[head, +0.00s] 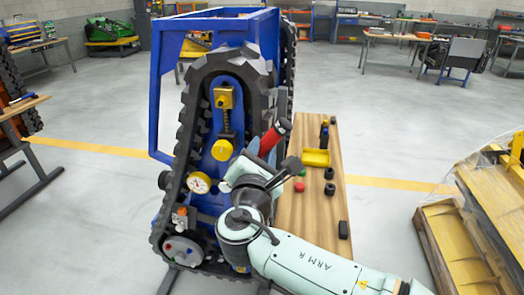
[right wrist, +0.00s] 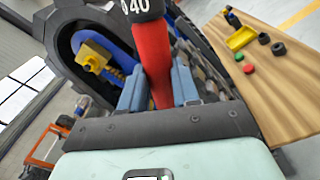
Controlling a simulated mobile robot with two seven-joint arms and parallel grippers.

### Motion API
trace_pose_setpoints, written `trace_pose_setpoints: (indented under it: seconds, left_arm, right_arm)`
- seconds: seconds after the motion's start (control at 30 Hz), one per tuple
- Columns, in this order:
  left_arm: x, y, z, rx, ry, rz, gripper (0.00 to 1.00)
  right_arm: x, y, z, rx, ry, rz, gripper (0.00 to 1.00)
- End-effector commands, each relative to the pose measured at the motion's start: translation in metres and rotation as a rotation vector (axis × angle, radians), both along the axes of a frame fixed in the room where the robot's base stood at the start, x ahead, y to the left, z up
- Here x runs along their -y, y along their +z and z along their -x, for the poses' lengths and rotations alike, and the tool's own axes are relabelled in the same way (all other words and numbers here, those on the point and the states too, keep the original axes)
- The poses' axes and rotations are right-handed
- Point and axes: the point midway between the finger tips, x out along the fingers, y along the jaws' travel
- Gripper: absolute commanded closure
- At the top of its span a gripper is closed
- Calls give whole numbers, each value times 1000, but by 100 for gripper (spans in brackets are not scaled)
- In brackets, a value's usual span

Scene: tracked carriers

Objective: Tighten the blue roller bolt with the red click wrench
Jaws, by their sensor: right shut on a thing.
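The click wrench has a red handle (head: 274,136) and stands tilted up from my right gripper (head: 266,150), in front of the carrier's track. In the right wrist view the gripper's two blue-grey fingers (right wrist: 157,92) are shut on the red handle (right wrist: 152,55). A dark collar marked 40 (right wrist: 138,10) shows at the handle's upper end; the wrench's far end is not clear. The grey roller (head: 183,250) sits low on the carrier, left of and below the gripper, with small coloured bolt heads too small to tell surely. My left gripper is not in view.
The blue tracked carrier (head: 167,85) stands close in front, with a dial gauge (head: 200,182) on its side. A wooden bench (head: 312,215) on the right holds a yellow tray (head: 316,157) and several small parts. A wrapped yellow load (head: 490,200) stands far right. Open floor lies between.

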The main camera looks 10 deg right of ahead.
Motion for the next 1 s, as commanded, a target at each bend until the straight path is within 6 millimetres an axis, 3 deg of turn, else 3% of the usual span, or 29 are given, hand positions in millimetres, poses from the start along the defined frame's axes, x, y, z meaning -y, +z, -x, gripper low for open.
trace_pose_setpoints:
  seconds: [0.37, 0.77, 1.0]
  left_arm:
    - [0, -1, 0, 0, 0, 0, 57]
    - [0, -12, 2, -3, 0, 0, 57]
    - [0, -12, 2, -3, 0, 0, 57]
  right_arm:
    - [-1, 1, 3, 3, 2, -1, 100]
    - [-12, 1, 36, 4, 3, -1, 100]
    - [-13, 2, 39, 3, 0, -1, 100]
